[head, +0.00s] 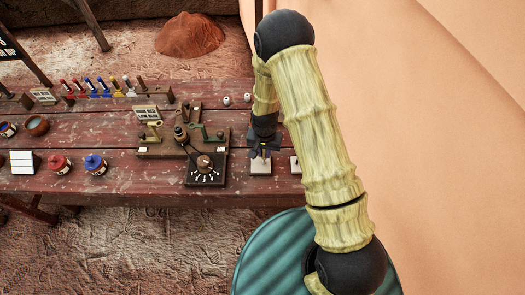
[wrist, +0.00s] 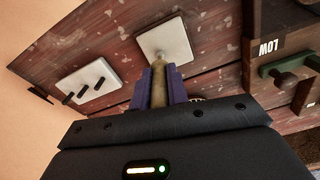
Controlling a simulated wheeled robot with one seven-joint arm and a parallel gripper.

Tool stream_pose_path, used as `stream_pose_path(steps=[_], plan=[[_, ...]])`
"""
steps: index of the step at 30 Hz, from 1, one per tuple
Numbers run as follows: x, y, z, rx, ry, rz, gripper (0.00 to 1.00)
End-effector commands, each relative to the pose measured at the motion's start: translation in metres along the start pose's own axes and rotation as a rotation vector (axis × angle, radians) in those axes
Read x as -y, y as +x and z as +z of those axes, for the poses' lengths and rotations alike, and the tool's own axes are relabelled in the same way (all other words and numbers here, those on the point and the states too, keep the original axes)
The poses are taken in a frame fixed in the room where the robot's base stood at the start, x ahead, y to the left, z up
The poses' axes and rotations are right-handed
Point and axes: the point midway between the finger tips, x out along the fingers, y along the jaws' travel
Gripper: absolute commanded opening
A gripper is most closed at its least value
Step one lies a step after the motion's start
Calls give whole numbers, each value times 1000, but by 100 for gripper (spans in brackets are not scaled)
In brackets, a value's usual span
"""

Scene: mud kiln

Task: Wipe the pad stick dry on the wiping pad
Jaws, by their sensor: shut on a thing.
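My gripper (wrist: 164,80) is shut on the pad stick (wrist: 158,88), a tan rod held upright between its purple fingers. The stick's far end points at a pale square pad (wrist: 172,38), which looks like the wiping pad. I cannot tell whether the stick's tip touches it. In the head view my gripper (head: 264,152) is low over the same pad (head: 259,169), near the table's front edge. My gripper and arm hide much of the stick there.
A second pale plate (wrist: 87,84) with dark pegs lies beside the pad. A dial box with a lever (head: 205,170) stands close to the left of the pad. Red (head: 59,164) and blue (head: 95,164) pots stand farther left on the wooden table (head: 135,190).

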Motion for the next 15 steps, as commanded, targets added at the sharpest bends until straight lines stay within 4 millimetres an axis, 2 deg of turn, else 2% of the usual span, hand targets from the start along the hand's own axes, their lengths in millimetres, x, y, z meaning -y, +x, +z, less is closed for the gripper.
stream_pose_path(steps=[8, 15], plan=[[-1, -1, 0, 1, 1, 2, 0], [-1, -15, 0, 0, 0, 1, 0]])
